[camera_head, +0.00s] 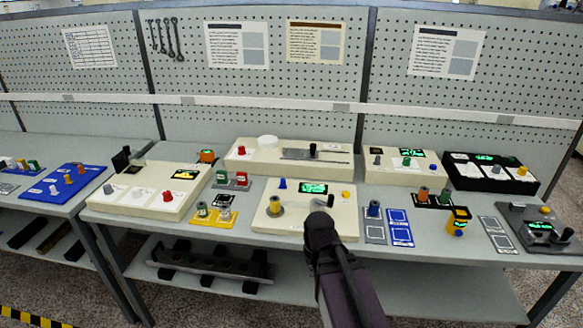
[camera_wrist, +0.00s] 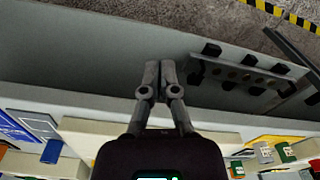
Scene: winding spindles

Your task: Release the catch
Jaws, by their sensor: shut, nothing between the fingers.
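My gripper (camera_wrist: 159,72) is shut and empty, with its two grey fingers side by side in the wrist view. I cannot tell which part is the catch.
A cream box with a red knob (camera_head: 167,196) stands left, and blue-framed plates (camera_head: 399,228) lie right. A black-framed unit (camera_head: 490,172) stands further right. A dark rack (camera_head: 210,266) lies on the lower shelf. A pegboard (camera_head: 280,80) closes the back.

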